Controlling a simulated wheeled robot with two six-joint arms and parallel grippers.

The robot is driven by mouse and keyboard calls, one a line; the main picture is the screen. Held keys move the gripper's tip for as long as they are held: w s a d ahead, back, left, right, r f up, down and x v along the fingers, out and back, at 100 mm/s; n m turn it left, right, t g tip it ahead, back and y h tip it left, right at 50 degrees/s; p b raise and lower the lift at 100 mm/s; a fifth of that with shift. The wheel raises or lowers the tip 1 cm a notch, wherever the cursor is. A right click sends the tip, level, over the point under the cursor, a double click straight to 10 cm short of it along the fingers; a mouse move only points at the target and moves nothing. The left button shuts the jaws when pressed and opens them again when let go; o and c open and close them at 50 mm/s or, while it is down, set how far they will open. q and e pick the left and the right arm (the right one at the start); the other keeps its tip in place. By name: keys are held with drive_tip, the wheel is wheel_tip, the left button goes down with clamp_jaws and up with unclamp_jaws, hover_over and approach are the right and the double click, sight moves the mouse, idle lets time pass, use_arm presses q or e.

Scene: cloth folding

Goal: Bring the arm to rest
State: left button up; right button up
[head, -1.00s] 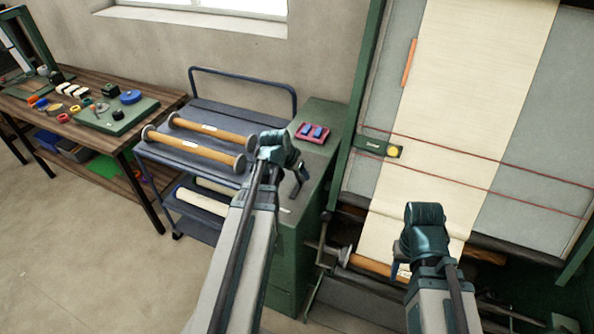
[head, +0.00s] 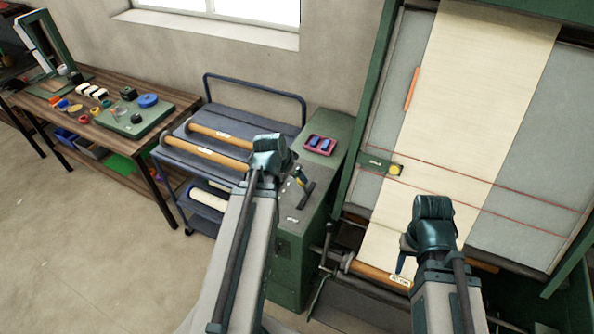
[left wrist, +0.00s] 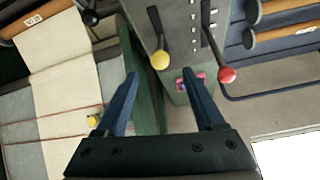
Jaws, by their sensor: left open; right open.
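My left gripper (left wrist: 160,82) is open and empty in the left wrist view, with its two dark blue fingers spread over the green cabinet (left wrist: 150,20). In the head view its arm reaches up over that cabinet, and its fingers are small and partly hidden by the wrist. My right gripper (head: 404,262) shows in front of the cream cloth (head: 462,110), at the lower part of the loom-like frame. Its fingers are mostly hidden behind its wrist, and I see nothing held. The cloth hangs flat down to a wooden roller (head: 380,274).
Levers with a yellow knob (left wrist: 160,60) and a red knob (left wrist: 226,75) stand at the cabinet. A pink tray (head: 321,145) sits on top. A blue cart (head: 245,107) with wooden rollers and a cluttered workbench (head: 183,102) stand left. The floor at lower left is clear.

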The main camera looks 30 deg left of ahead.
idle(0.4)
use_arm(q)
drive_tip(key=s+d+f+g+b, duration=0.2)
drive_tip(key=s+d+f+b, duration=0.1)
drive_tip(key=d, duration=0.6)
drive_tip(key=s+d+f+m+g+y+b, duration=0.1)
drive_tip(key=s+d+f+g+b, duration=0.1)
drive_tip(key=s+d+f+b, duration=0.2)
drive_tip(key=s+d+f+m+g+b, duration=0.1)
drive_tip(key=s+d+f+b, duration=0.3)
drive_tip(key=d, duration=1)
wheel_tip(320, 180, down, 6)
drive_tip(key=g+b, duration=0.1)
drive_tip(key=b, duration=0.2)
drive_tip(key=shift+s+y, duration=0.15)
drive_tip(key=shift+y, duration=0.15)
drive_tip(key=shift+r, duration=0.1)
